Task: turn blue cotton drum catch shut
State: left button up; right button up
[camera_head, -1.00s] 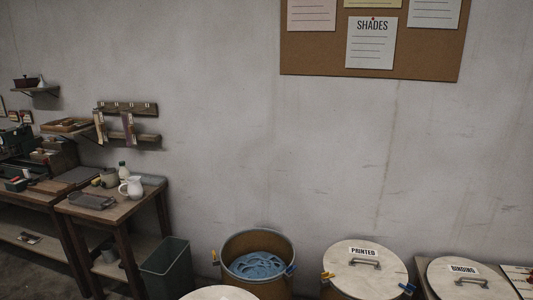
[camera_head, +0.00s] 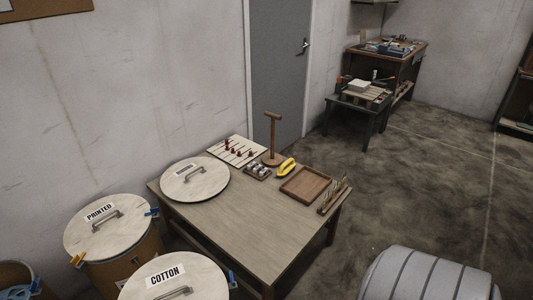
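The cotton drum's pale round lid (camera_head: 205,275), with a COTTON label and a metal handle, is at the bottom left in the head view, cut off by the lower edge. Its blue catch (camera_head: 232,279) is at the right rim of the lid. The catch is small here, and I cannot tell whether it is turned open or shut. The drum's body is mostly hidden, and no other catch of it shows. Neither of my grippers is in view.
An open drum is cut off at bottom left. A table (camera_head: 235,225) holds another lid (camera_head: 195,184) and an empty wooden tray (camera_head: 306,184).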

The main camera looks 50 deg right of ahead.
aim_at(232, 276)
jog(key=z, duration=1.1)
